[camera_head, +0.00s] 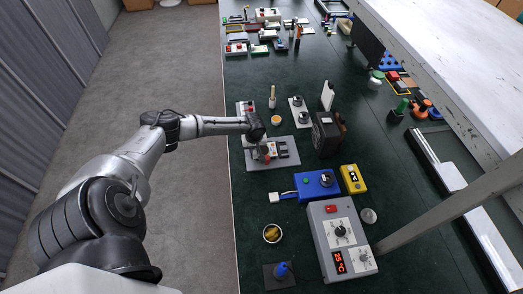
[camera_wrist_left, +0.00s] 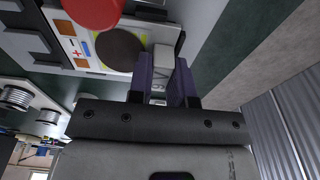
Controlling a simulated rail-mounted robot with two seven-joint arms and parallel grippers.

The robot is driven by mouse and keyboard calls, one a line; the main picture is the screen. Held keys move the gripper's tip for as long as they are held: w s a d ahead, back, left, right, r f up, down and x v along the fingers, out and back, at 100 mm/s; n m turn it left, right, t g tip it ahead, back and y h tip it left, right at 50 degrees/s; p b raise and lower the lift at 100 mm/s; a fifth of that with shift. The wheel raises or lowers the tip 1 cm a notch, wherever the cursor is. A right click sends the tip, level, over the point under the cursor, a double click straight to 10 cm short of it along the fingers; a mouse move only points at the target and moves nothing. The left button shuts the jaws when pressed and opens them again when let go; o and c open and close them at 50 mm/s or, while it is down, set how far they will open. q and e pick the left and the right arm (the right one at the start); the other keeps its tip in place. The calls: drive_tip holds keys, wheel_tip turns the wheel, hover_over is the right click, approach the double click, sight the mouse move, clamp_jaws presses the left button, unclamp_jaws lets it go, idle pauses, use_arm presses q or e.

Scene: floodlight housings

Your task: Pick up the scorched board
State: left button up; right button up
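A pale board with a red round part, coloured marks and a dark round patch (camera_wrist_left: 120,48) shows at the upper left of the left wrist view; I take it for the scorched board. In the head view a small board with red parts (camera_head: 268,152) lies on a grey plate (camera_head: 287,163), partly hidden by my left gripper (camera_head: 262,149). In the left wrist view, the two fingers (camera_wrist_left: 165,75) stand on either side of a grey block at the board's end. I cannot tell whether they press on it. My right gripper is not in view.
A black housing (camera_head: 326,133) stands right of the plate. A blue box (camera_head: 315,183), a yellow meter (camera_head: 353,179) and a grey control box (camera_head: 342,240) stand nearer. A small bowl (camera_head: 272,233) is near the bench's left edge. Several boards lie at the far end.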

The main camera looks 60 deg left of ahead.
use_arm(q)
clamp_jaws()
